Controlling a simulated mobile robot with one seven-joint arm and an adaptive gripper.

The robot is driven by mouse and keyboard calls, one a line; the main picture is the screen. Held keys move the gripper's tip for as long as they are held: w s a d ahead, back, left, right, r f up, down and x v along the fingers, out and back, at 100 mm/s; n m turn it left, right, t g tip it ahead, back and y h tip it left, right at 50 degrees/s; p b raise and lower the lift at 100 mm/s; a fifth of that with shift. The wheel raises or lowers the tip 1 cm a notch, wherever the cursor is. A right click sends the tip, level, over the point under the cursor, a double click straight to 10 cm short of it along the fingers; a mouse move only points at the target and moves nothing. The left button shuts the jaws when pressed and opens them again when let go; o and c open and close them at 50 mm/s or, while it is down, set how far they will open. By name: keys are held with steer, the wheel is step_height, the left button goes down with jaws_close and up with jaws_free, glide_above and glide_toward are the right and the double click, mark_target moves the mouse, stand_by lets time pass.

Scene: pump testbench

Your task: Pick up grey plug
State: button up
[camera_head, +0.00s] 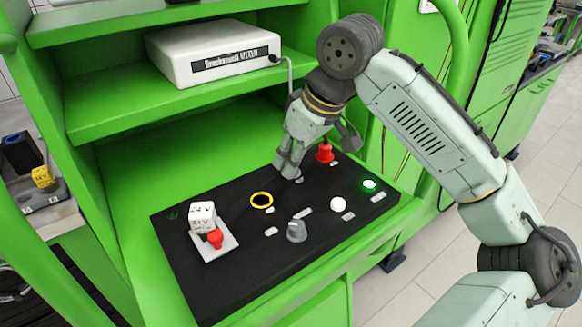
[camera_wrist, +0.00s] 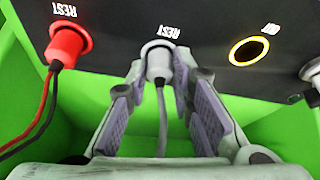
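The grey plug (camera_wrist: 158,64) sits in a REST socket in the black panel in the wrist view, with a grey cable hanging from it. My gripper (camera_wrist: 160,82) has one fingertip on each side of the plug. The fingertips appear to meet its sides, with no clear gap. In the head view, my gripper (camera_head: 289,168) is low at the panel's back edge and hides the plug.
A red plug (camera_wrist: 68,42) with red and black cables sits beside it; it also shows in the head view (camera_head: 325,152). The black panel (camera_head: 180,250) carries a yellow ring (camera_head: 262,200), a grey knob (camera_head: 297,231) and a white block (camera_head: 202,214). A shelf with a white box (camera_head: 215,52) hangs above.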

jaws_close()
steer(key=shift+r, duration=0.25)
step_height(320, 180, up, 3)
steer(key=shift+r+b, duration=0.1)
steer(key=shift+b, duration=0.65)
steer(key=s+a+b, duration=0.1)
steer(key=s+a, duration=0.1)
steer(key=s, duration=0.3)
steer(key=s+a+r+b, duration=0.1)
steer(key=s+a, duration=0.1)
steer(key=s, duration=0.3)
steer(key=s+a+b, duration=0.1)
steer(key=s+a, duration=0.1)
steer(key=s, duration=0.3)
steer(key=shift+r+b, duration=0.15)
steer(key=shift+b, duration=0.25)
